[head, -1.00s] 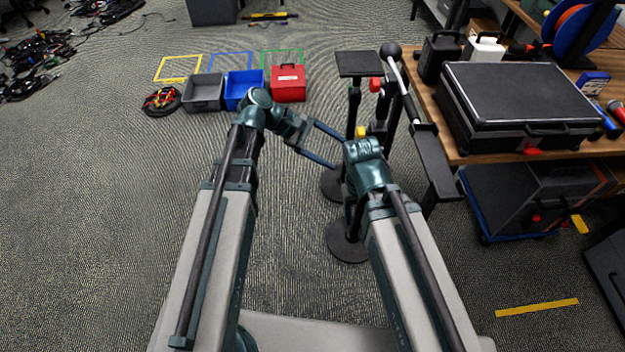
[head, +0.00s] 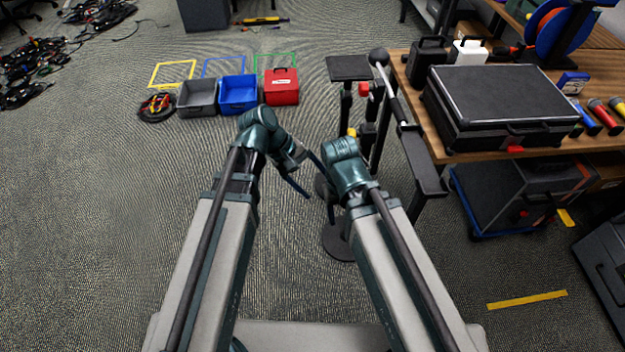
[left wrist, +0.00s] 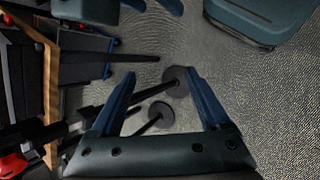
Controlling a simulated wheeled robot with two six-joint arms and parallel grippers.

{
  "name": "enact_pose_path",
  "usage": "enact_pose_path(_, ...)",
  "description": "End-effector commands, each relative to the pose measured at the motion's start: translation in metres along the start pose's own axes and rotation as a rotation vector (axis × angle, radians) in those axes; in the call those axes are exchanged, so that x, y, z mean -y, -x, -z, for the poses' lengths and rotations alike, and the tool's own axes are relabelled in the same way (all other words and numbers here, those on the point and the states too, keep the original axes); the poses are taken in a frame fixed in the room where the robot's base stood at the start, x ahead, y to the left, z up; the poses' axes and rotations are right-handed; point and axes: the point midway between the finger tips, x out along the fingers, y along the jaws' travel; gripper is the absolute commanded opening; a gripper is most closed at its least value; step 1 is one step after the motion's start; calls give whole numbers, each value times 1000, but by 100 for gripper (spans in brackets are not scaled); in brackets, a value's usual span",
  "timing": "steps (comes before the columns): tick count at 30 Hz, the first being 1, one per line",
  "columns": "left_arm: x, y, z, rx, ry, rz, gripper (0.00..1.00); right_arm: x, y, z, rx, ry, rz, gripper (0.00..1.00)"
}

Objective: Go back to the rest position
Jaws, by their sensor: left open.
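My left gripper (head: 316,182) is in the middle of the head view, with its two blue fingers apart and nothing between them. In the left wrist view the same fingers (left wrist: 160,75) stand wide apart over the floor and the round stand bases. My right arm (head: 345,165) is bent close beside the left gripper. Its gripper is hidden in the head view. Blue finger-like parts, probably of my right gripper, are cut off at the top edge of the left wrist view, so their state is unclear.
Black stands (head: 349,68) with round bases rise just beyond my arms. A wooden table (head: 440,148) with a black case (head: 500,95) is at the right. Grey (head: 197,97), blue (head: 238,93) and red (head: 281,86) boxes sit on the floor ahead.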

Motion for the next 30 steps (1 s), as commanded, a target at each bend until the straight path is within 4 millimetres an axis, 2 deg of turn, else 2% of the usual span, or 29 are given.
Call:
enact_pose_path(7, 0, 0, 0, 0, 1, -1, 80, 0, 0, 0, 0, -1, 0, 62)
enact_pose_path(10, 3, 1, -8, -14, -49, 38, 80, -1, 7, 0, 0, -1, 0, 62)
enact_pose_path(15, 26, 8, -36, -88, -360, 282, 80, -3, 34, -2, 0, -1, 0, 62)
enact_pose_path(21, 51, 29, -52, -132, -709, 574, 80, -5, 56, -3, 0, -1, 0, 62)
enact_pose_path(25, 57, 38, -53, -136, -819, 673, 80, -6, 61, -4, 0, -1, 0, 62)
enact_pose_path(30, 59, 39, -52, -137, -844, 698, 80, -6, 60, -4, 0, -1, 0, 62)
